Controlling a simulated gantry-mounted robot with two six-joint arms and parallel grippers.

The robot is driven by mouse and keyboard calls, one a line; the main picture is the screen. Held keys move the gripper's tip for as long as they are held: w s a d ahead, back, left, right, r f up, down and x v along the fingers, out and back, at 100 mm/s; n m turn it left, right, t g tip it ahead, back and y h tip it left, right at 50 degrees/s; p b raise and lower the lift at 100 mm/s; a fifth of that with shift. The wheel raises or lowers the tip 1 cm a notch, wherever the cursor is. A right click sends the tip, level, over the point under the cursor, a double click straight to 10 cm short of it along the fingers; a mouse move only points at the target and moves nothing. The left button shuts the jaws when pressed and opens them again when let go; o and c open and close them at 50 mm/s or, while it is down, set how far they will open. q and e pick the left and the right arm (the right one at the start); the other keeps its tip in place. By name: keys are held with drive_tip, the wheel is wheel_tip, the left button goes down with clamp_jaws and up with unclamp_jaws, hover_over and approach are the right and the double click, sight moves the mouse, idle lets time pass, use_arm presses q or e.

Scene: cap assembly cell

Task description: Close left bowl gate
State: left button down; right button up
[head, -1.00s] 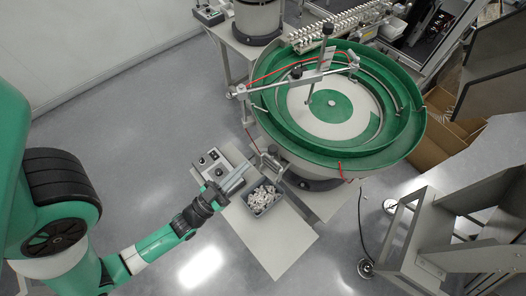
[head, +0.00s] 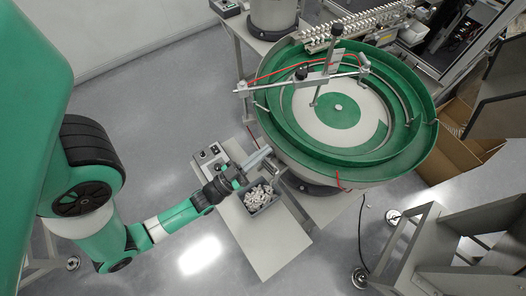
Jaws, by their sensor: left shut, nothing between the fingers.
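The large green feeder bowl (head: 417,150) stands at upper right, with a pale disc and green patch on its floor. A small metal bracket (head: 282,172) sits below its left rim, partly hidden by my left gripper. I cannot tell whether this bracket is the gate or how far it is closed. My left gripper (head: 265,154) is shut and empty, pointing up and right. Its fingertips are close to the bracket and the bowl's left side; I cannot tell whether they touch. My right gripper is not in view.
A small bin of pale parts (head: 262,197) is just below the gripper on a grey table (head: 262,249). A control box (head: 209,157) with knobs is to its left. A rod with a red hose (head: 291,65) crosses over the bowl. A metal stand (head: 420,243) is at lower right.

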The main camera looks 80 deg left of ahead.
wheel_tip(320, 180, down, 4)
drive_tip(key=b, duration=0.4)
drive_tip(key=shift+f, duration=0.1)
